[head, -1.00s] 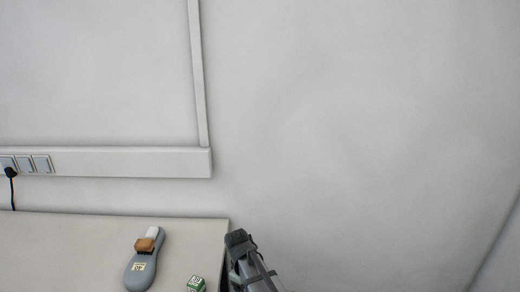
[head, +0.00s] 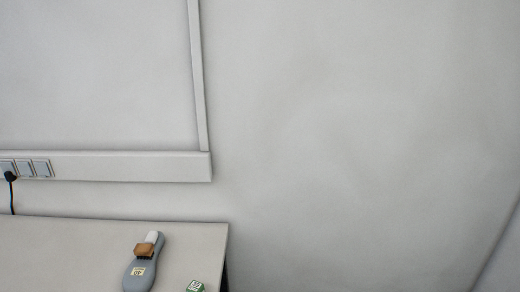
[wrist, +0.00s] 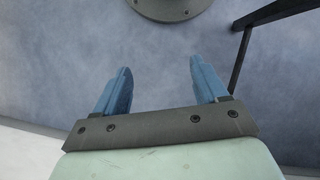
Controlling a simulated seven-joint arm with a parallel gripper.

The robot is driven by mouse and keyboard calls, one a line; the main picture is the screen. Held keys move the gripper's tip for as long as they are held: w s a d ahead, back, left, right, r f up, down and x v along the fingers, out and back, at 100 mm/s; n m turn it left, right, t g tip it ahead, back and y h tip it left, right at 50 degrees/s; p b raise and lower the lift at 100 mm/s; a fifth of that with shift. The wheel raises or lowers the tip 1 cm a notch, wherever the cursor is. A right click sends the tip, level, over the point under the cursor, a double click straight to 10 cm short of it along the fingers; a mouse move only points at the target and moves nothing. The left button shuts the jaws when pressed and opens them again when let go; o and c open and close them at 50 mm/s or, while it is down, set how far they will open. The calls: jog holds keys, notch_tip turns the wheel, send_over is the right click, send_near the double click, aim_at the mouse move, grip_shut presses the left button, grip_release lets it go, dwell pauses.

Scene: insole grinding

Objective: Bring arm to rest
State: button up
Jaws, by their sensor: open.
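My gripper (wrist: 161,90) shows in the wrist view with its two blue fingers apart and nothing between them. It hangs over a bluish-grey floor (wrist: 60,70). In the head view my arm and gripper are out of sight. On the table (head: 70,245) in the head view lies a grey insole-shaped piece (head: 138,276) with a small yellow label, an orange-brown block (head: 144,250) and a white part at its upper end.
A small green and white cube (head: 196,287) sits near the table's right edge. A socket strip (head: 100,166) with a plugged black cable runs along the wall. A round grey base (wrist: 168,5) and a dark leg (wrist: 240,65) show in the wrist view.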

jog(key=s+d+f+m+g, duration=0.1)
jog(key=s+d+f+m, duration=0.1)
jog(key=s, duration=0.5)
jog(key=s+d+f+m+y, duration=0.1)
jog(key=s+f, duration=0.3)
jog(key=s, duration=0.4)
jog(key=shift+s+d+f+m+g, duration=0.2)
jog(key=shift+d+f+m+g, duration=0.25)
jog(key=shift+d, duration=0.25)
jog(key=shift+r, duration=0.1)
